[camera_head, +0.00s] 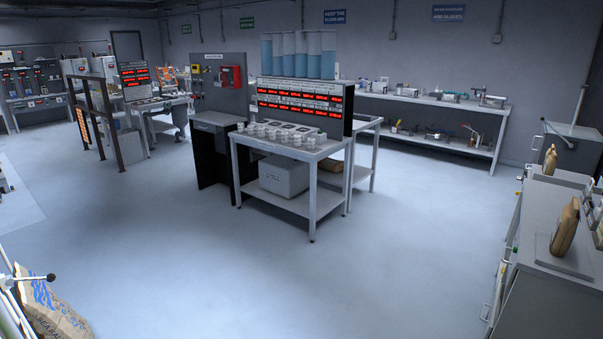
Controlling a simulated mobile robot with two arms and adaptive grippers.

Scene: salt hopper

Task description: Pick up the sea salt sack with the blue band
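A tan sack (55,313) lies at the bottom left corner of the view, cut off by the lower edge. It has dark lettering that reads in part "SEA SAL" and blue printing at its upper left. Whether the blue forms a full band cannot be told, as part of the sack is outside the picture. A pale metal frame with a rod and dark knob (50,277) stands beside and partly in front of it. Neither of my grippers shows in this view.
A white table (325,149) with small cups and a grey bin below stands mid-room. A grey counter (545,310) at the right bears brown bags (565,228). A long bench (440,99) lines the back wall. The floor in front is clear.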

